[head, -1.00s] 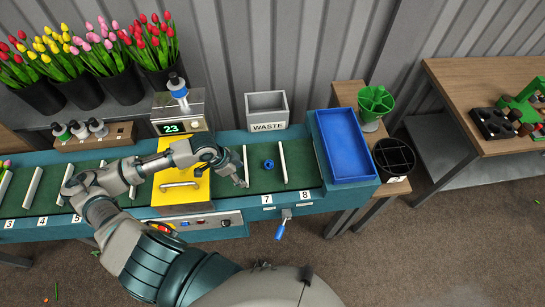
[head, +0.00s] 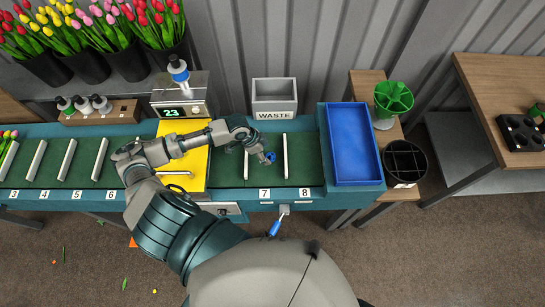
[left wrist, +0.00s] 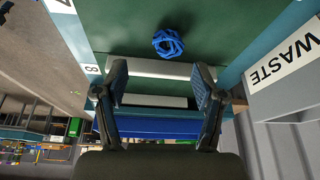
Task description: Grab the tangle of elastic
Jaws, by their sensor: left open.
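The tangle of elastic (head: 270,157) is a small blue knotted loop. It lies on the green belt (head: 308,172) between two white dividers, in the lane left of the one marked 8. It also shows in the left wrist view (left wrist: 168,43), beyond the fingertips. My left gripper (head: 262,153) is close beside the tangle, on its left in the head view. In the left wrist view its jaws (left wrist: 161,80) are open and empty, with a white divider showing between them and the tangle. Contact is not visible. My right gripper is out of view.
A grey WASTE bin (head: 274,98) stands behind the lane. A blue tray (head: 353,183) is at the belt's right end, with a black bin (head: 405,162) and green holder (head: 393,98) beyond. A yellow scale station (head: 168,129) is left. White dividers stand up from the belt.

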